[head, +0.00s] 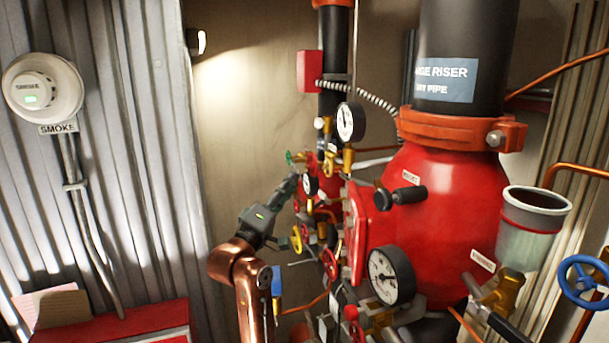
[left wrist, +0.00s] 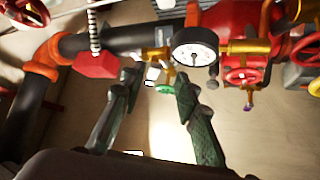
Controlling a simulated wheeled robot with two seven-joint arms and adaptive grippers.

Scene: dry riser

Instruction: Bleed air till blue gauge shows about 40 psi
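My left gripper (head: 289,183) reaches toward the crowded valve trim left of the red valve body. In the left wrist view its two fingers (left wrist: 158,84) are apart, with a small green handle (left wrist: 166,89) showing between their tips; contact cannot be told. A green handle also shows in the head view (head: 290,158). A white-faced gauge (left wrist: 195,48) is beside the right finger. The head view shows an upper gauge (head: 351,122), a small gauge (head: 311,185) and a large lower gauge (head: 391,275). None is clearly blue, and their readings are too small to tell. My right gripper is not in view.
The red riser body (head: 450,215) fills the right, with a clear cup (head: 533,225) and a blue handwheel (head: 583,281). Red and yellow handles crowd the trim. A red box (head: 115,327) is at lower left. The wall beside my left arm is clear.

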